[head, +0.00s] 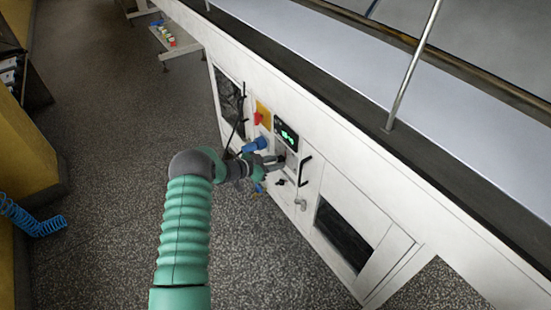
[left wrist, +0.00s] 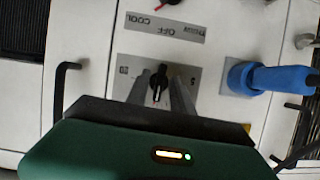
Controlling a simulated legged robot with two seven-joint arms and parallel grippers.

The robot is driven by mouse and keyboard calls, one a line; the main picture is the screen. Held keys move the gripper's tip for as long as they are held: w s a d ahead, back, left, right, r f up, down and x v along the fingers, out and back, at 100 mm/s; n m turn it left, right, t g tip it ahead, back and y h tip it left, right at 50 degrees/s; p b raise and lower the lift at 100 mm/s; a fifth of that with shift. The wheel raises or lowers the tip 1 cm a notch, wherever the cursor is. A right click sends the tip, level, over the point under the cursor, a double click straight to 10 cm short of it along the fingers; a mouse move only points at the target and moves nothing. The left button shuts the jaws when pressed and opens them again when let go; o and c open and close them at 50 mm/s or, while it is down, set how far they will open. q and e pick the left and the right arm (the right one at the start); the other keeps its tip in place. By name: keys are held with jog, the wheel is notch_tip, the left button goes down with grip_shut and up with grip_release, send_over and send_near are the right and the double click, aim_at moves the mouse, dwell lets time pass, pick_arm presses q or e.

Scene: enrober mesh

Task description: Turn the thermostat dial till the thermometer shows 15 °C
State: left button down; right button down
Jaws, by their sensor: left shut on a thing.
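The thermostat dial (left wrist: 158,77) is a black pointer knob on a grey plate (left wrist: 128,95) with small markings, seen upside down in the left wrist view. My left gripper (left wrist: 160,93) is shut on the dial, one grey finger on each side. In the head view my left gripper (head: 277,162) reaches the white machine front from the left and hides the dial. The thermometer (head: 287,134) is a black display with green lit digits above the gripper, too small to read. My right gripper is not in view.
A black handle (head: 304,170) stands out right of my gripper. A red switch (head: 258,118) is on a yellow plate. Open floor lies left.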

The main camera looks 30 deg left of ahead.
pick_arm(q)
jog(key=shift+w+r+n+h, duration=0.15)
jog(key=shift+r+n+h, duration=0.1)
jog(key=shift+n+h, duration=0.3)
jog(key=shift+a+r, duration=0.1)
jog(key=c, duration=1.5)
grip_release()
jog(key=p+v, duration=0.4)
jog(key=v, duration=1.2)
jog(key=shift+s+a+r+p, duration=0.1)
jog(key=shift+s+r+p, duration=0.15)
jog(key=shift+p, duration=0.15)
